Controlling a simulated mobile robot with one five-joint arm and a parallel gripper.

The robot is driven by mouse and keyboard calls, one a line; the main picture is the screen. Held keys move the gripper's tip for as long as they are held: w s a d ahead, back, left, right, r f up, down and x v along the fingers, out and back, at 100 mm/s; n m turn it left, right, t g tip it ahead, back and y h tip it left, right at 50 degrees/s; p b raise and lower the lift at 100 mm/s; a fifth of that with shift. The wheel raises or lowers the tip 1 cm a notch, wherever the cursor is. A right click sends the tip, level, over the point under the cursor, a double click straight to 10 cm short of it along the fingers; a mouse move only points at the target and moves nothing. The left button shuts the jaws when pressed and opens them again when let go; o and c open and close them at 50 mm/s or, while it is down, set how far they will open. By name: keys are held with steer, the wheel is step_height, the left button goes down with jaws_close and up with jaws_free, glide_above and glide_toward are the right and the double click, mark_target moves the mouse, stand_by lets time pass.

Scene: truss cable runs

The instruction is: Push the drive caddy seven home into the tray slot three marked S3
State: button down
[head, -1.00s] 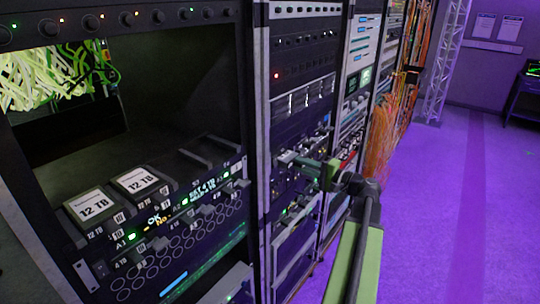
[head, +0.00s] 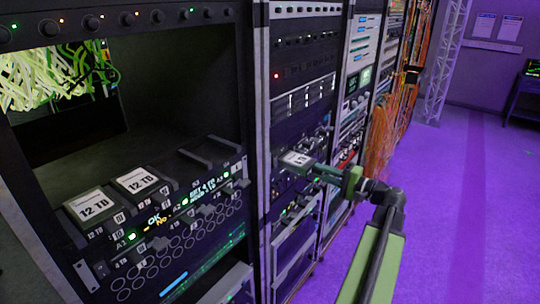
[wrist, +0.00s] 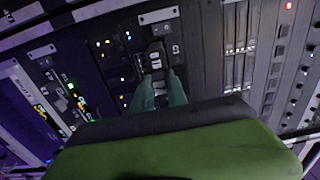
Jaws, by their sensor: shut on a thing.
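My gripper (head: 322,172) is shut on a small dark drive caddy (head: 298,160) with a white label, held out in front of the second rack. The label is too small to read surely. In the wrist view my gripper's two fingers (wrist: 160,82) close on the caddy (wrist: 156,60). The drive tray (head: 190,236) is in the left rack, to the left of the held caddy and apart from it. Two caddies labelled 12 TB (head: 91,205) (head: 136,181) sit in its left slots. Right of them are dark slot places; the S3 mark is not clearly readable.
A rack post (head: 262,130) stands between the tray and my gripper. Equipment racks with orange cables (head: 385,130) run back behind the arm. The purple floor (head: 460,220) at the right is clear. A small lit display (head: 203,190) is on the tray front.

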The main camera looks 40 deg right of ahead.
steer(key=v, duration=0.4)
stand_by(0.3)
